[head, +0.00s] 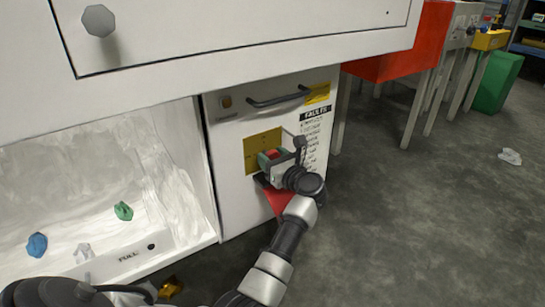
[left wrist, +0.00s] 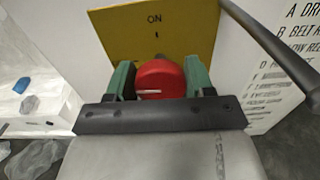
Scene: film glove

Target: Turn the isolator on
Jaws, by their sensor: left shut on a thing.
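The isolator is a red rotary knob (left wrist: 162,78) on a yellow plate (left wrist: 140,30) marked "ON" at the top, with a small tick below the word. The plate (head: 250,153) is on the front of a white cabinet door in the head view, where the knob (head: 273,153) is mostly covered by the gripper. A pale line on the knob lies roughly level in the left wrist view. My left gripper (left wrist: 160,82) has its green-padded fingers on both sides of the knob and is shut on it. My right gripper is not in view.
A dark bar handle (head: 278,98) and printed notice (head: 316,135) are on the cabinet door (head: 228,185). A red piece (head: 279,201) shows below the gripper. An open white bin (head: 175,195) holding crumpled gloves is left. Grey floor (head: 440,210) is mostly clear right.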

